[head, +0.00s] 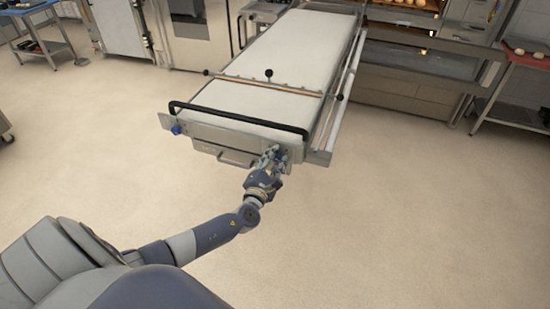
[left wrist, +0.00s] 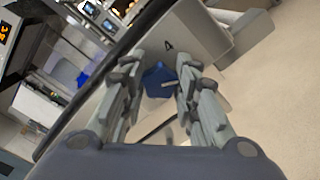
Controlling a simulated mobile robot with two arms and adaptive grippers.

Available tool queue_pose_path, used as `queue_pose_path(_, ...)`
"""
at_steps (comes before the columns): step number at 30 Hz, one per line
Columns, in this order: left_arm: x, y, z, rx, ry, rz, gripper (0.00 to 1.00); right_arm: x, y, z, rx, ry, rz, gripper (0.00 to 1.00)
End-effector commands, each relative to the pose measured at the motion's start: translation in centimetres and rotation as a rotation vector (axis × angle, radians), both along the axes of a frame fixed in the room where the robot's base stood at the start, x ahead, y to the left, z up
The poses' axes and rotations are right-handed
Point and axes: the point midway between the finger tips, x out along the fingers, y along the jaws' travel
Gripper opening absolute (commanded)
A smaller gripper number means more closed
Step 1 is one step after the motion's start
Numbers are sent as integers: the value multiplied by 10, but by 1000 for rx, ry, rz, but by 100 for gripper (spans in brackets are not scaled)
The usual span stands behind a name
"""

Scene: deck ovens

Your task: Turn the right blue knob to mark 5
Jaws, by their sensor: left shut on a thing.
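The right blue knob (left wrist: 158,82) sits on the metal front panel, between the two fingers of my left gripper (left wrist: 156,90) in the left wrist view. A pale pointer line shows on the knob. A small dark mark stands on the panel just above it, and I cannot read it surely. In the head view my left gripper (head: 274,158) reaches to the right front corner of the loader and mostly hides this knob. The gripper is shut on the knob. The left blue knob (head: 177,130) is at the loader's left front corner. My right gripper is out of view.
The long loader has a pale flat belt (head: 278,62), a black front handlebar (head: 238,118) and a crossbar with black knobs (head: 270,85). Deck ovens (head: 410,60) stand behind at right. A red-topped table (head: 520,75) is at far right. The floor in front is clear.

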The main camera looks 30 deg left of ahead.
Motion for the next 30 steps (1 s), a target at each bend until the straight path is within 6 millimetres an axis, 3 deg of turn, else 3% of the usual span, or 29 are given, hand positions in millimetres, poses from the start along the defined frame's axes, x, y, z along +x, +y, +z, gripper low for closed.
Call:
queue_pose_path(8, 0, 0, 0, 0, -1, -1, 4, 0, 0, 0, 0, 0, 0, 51)
queue_pose_path(9, 0, 0, 0, 0, -1, -1, 37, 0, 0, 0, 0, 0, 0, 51)
queue_pose_path(11, 0, 0, 0, 0, -1, -1, 51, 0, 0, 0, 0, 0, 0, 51)
queue_pose_path(23, -3, -1, 0, -1, 1, -1, 51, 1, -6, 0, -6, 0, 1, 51)
queue_pose_path(30, -34, -8, -1, -3, 3, -2, 51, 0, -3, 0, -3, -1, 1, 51)
